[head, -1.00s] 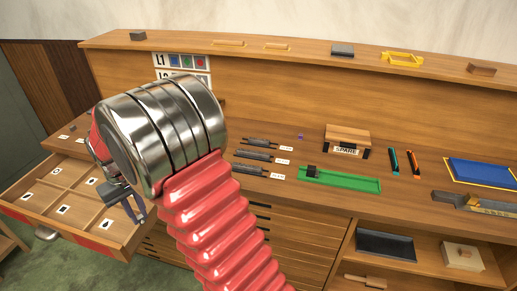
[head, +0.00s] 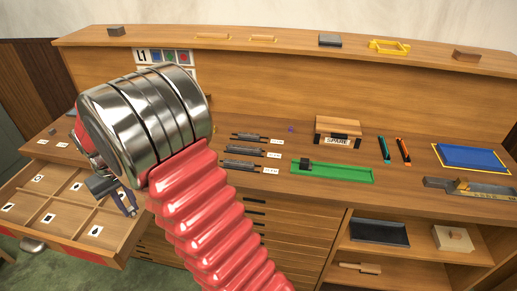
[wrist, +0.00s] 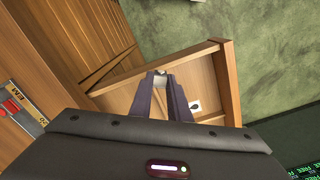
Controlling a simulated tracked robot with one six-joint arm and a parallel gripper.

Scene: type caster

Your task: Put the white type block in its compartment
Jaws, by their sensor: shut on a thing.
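My gripper (head: 130,208) is over the right end of the open compartment drawer (head: 122,240) in the head view. In the wrist view, my gripper (wrist: 160,78) is shut, with a small pale block (wrist: 160,72) between its fingertips, which looks like the white type block. Most of the block is hidden by the fingers. The drawer (wrist: 232,85) lies beyond the fingertips, and one white card with a dark mark (wrist: 195,106) shows beside the right finger. In the head view several compartments hold cards with different dark symbols.
The green tray (head: 340,174) with a dark block, the SPARE box (head: 338,130) and the blue tray (head: 473,156) stand on the bench to the right. A raised shelf (head: 280,52) runs behind. Drawer dividers and walls stand close below my gripper.

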